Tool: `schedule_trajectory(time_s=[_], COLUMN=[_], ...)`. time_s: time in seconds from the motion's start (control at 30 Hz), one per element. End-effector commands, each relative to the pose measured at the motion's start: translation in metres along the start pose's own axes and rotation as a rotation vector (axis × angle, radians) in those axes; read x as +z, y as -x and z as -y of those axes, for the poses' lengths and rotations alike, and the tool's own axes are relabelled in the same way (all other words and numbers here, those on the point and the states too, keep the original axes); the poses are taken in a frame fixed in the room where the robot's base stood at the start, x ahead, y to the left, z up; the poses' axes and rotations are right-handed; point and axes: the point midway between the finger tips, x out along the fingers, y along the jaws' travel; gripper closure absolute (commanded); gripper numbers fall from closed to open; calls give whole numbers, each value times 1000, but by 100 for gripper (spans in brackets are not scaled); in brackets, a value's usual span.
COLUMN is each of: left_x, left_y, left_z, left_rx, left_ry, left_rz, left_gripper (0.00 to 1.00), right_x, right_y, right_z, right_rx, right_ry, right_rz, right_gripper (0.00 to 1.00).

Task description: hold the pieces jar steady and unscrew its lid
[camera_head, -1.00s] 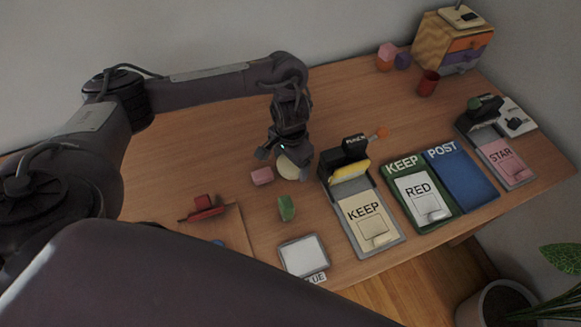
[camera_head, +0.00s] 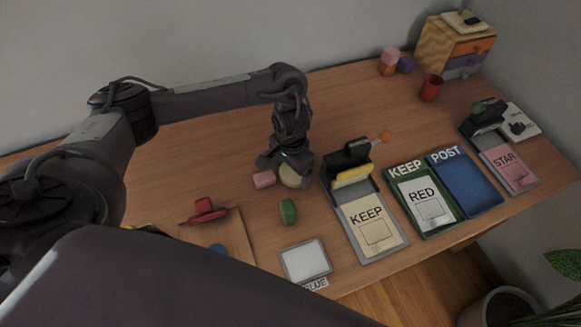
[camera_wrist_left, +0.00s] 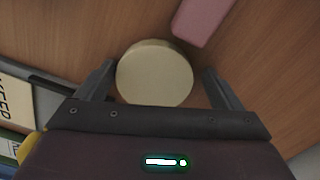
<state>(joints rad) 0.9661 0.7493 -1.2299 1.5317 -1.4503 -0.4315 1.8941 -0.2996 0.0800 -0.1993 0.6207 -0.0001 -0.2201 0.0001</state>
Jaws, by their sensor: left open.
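The pieces jar shows as a round cream lid (camera_head: 294,178) on the wooden desk, directly below my left gripper. In the left wrist view the lid (camera_wrist_left: 155,73) lies between the two spread fingers, with a gap on each side. The jar's body is hidden under the lid and gripper. My left gripper (camera_head: 286,168) points down, open and empty, with its fingers around or just above the lid; I cannot tell the exact height. My right gripper is not in view.
A pink block (camera_head: 264,179) lies close left of the jar, and a green block (camera_head: 288,211) in front. A red stamp-like object (camera_head: 205,208), a white pad (camera_head: 304,263) and a green tray (camera_head: 433,229) lie further off.

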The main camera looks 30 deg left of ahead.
Motion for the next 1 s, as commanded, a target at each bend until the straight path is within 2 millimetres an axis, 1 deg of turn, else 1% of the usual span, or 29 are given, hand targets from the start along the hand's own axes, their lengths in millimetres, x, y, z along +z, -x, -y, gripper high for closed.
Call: schedule_trajectory(time_s=[0.03,0.27,0.4,0.47,0.7,0.8,0.9,1.0], left_x=[4,4,4,3,1,0,1,1], left_y=[-6,-7,-1,10,66,87,104,114], left_z=[-8,-9,-9,-8,-3,-3,-3,-3], left_rx=[13,16,15,12,5,4,4,5], left_ry=[-9,-12,-13,-13,-9,-8,-8,-6], left_rz=[10,12,11,8,2,2,3,4], left_gripper=[1,1,1,1,1,1,1,1], right_x=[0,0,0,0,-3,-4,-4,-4], right_y=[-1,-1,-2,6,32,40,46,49], right_z=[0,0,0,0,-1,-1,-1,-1], right_rx=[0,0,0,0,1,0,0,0], right_ry=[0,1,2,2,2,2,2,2], right_rz=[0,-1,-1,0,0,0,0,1], right_gripper=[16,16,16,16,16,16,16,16])
